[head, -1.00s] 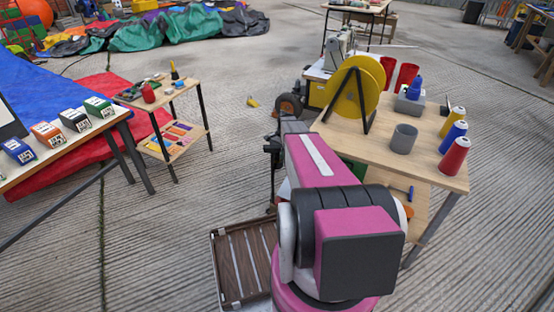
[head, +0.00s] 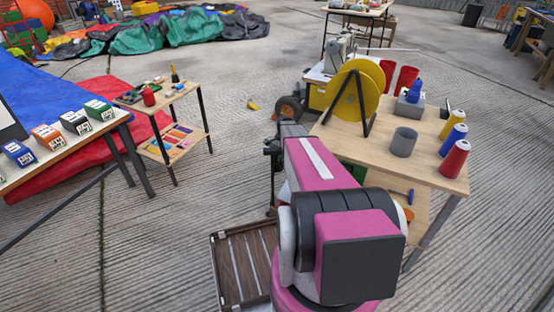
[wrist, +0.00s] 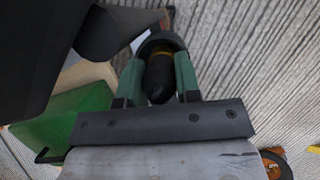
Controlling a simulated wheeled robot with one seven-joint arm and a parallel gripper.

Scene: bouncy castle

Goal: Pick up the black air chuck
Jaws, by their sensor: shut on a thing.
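In the wrist view my gripper (wrist: 158,72) has its two green fingers on either side of a black air chuck (wrist: 160,82). The chuck is a dark, rounded piece with a brass-yellow band near its far end. The fingers are shut on it. A dark ring-like shape lies around or just beyond its far end; I cannot tell which. In the head view my pink and black arm covers the gripper and the chuck.
A slatted brown crate (head: 240,262) lies on the floor by my arm. A small two-tier table (head: 190,86) stands left, with open concrete between.

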